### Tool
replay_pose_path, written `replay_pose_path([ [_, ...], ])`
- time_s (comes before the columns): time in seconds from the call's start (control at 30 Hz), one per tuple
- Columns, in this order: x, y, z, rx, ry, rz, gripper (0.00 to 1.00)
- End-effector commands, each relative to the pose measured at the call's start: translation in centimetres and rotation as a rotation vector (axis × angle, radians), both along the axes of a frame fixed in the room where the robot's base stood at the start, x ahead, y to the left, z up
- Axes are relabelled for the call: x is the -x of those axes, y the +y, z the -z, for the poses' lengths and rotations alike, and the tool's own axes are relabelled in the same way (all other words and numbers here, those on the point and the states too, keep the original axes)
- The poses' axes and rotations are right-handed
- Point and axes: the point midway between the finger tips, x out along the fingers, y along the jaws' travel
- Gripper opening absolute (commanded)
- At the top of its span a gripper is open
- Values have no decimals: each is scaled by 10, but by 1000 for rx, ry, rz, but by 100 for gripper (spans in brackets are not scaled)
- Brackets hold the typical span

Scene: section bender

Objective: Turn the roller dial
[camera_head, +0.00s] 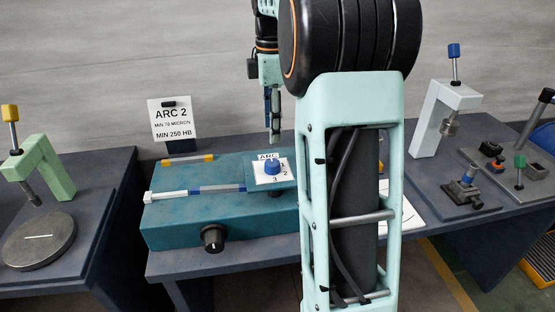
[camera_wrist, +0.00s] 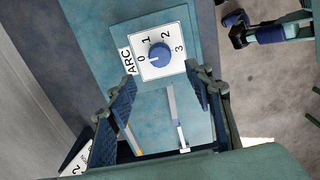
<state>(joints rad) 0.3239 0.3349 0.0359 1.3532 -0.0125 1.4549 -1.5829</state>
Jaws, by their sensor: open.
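A blue dial (camera_head: 272,167) sits on a white plate marked ARC on top of the teal bender (camera_head: 185,222). In the wrist view the blue dial (camera_wrist: 159,54) is ringed by 0, 1, 2 and 3, and its white mark appears to point toward 0. A black knob (camera_head: 213,238) with a white mark is on the bender's front face; I see no label on it. My gripper (camera_head: 274,125) is above and behind the blue dial, apart from it. In the wrist view my gripper (camera_wrist: 162,87) is open, with nothing between the fingers.
A sign (camera_head: 173,119) reading ARC 2, MIN 70 MICRON, MIN 250 HB stands behind the bender. A grey-blue bar (camera_head: 215,189) with a white end and a yellow-and-grey bar (camera_head: 188,160) lie left of the dial. A green-framed press (camera_head: 42,165) stands left, a white-framed one (camera_head: 440,115) right.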

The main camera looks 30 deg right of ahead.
Motion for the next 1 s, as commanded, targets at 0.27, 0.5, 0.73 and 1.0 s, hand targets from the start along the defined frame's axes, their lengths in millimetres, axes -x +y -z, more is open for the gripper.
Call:
replay_pose_path([
  [0.27,1,1,52,-2,3,2,48],
  [0.5,0,1,88,-1,1,3,48],
  [0.73,0,1,101,-1,0,3,48],
  [1.0,0,1,101,-1,-1,3,43],
])
